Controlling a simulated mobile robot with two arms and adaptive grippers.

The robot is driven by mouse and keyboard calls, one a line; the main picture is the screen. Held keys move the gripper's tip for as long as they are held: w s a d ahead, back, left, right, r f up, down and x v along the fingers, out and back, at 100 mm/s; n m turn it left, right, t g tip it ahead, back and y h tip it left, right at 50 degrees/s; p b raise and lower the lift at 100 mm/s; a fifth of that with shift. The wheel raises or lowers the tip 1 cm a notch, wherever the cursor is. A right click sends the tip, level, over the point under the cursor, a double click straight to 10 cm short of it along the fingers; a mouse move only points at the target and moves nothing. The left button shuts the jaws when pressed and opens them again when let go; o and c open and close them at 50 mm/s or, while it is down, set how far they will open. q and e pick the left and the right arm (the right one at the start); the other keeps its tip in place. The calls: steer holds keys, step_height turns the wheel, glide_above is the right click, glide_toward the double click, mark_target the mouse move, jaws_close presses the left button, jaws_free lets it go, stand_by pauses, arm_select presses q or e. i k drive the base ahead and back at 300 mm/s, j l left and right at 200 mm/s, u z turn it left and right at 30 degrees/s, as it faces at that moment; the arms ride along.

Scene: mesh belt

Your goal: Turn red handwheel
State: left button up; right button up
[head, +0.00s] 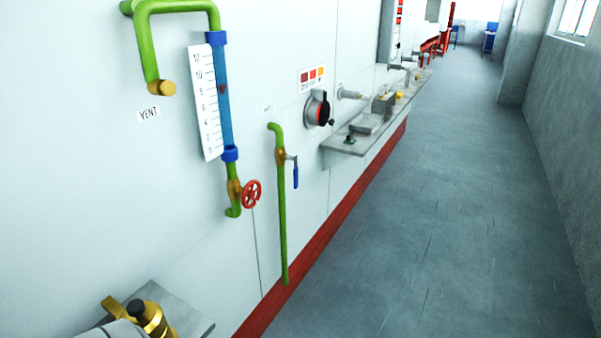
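The red handwheel (252,194) is a small spoked wheel on a brass valve (234,190). The valve sits on a short green pipe below the blue sight tube (224,95), on the white wall panel. Nothing touches the handwheel. Neither of my grippers is in the head view.
A green pipe (282,230) with a blue lever (296,175) stands just right of the handwheel. A grey shelf (345,144) juts from the wall further along. Brass fittings (152,318) sit on a ledge at the lower left. The grey floor (430,230) to the right is clear.

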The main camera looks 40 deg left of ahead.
mark_target(250, 193)
steer(key=i+l+u, duration=0.1)
steer(key=i+u, duration=0.25)
steer(key=i, duration=0.15)
steer(key=i+l+u, duration=0.2)
steer(key=i+u, duration=0.2)
steer(key=i+l+u, duration=0.35)
steer(key=i+l, duration=0.05)
steer(key=i, duration=0.15)
